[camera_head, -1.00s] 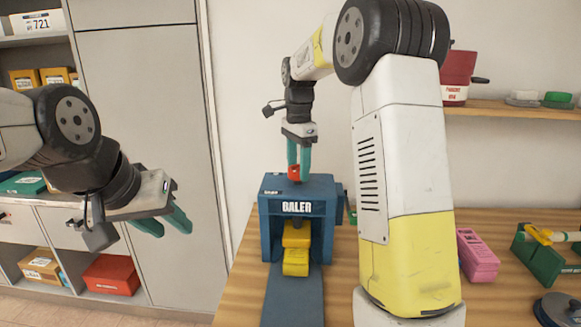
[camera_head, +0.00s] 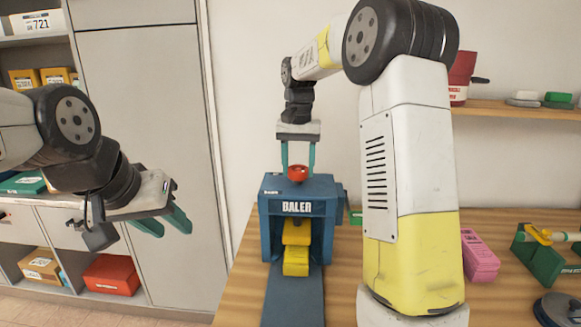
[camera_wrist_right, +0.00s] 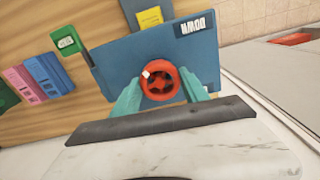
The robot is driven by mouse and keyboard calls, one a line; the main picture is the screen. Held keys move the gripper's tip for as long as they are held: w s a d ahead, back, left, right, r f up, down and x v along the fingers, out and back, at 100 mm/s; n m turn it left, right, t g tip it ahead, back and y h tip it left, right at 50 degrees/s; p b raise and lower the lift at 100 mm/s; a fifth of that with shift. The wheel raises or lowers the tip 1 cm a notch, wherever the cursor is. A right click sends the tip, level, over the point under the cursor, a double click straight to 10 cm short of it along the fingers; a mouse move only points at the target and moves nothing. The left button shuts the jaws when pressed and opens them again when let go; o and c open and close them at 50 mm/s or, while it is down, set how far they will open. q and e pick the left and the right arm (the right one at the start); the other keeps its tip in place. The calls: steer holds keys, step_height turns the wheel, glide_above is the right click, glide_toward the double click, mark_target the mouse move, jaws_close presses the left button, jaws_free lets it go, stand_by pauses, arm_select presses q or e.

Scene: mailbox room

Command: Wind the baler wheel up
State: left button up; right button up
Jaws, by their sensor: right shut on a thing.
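The blue baler (camera_head: 299,209) stands on the wooden table with its red wheel (camera_head: 297,173) on top. My right gripper (camera_head: 298,170) points down over the baler, its teal fingers on opposite sides of the wheel. In the right wrist view the wheel (camera_wrist_right: 159,80) sits between the fingertips of the right gripper (camera_wrist_right: 160,88), which is shut on it. A yellow block (camera_head: 296,246) shows in the baler's front opening. A label reading DOWN (camera_wrist_right: 190,28) is on the baler's top. My left gripper (camera_head: 163,222) hangs open and empty at the left, away from the baler.
A pink box (camera_head: 480,256) and a green holder with a yellow-capped marker (camera_head: 538,255) stand on the table at right. A shelf (camera_head: 520,111) with a red pot is on the wall. Cabinets with parcels (camera_head: 110,274) are at left. My right arm's column hides part of the table.

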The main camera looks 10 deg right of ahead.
steer(key=n, duration=0.4)
steer(key=shift+r+n, duration=0.1)
steer(key=shift+n, duration=0.2)
steer(key=n, duration=1.4)
steer(key=shift+n, duration=0.3)
steer(key=n, duration=0.9)
steer(key=shift+n, duration=0.4)
steer(key=n, duration=0.4)
steer(key=shift+n, duration=0.3)
steer(key=n, duration=0.4)
steer(key=shift+n, duration=0.4)
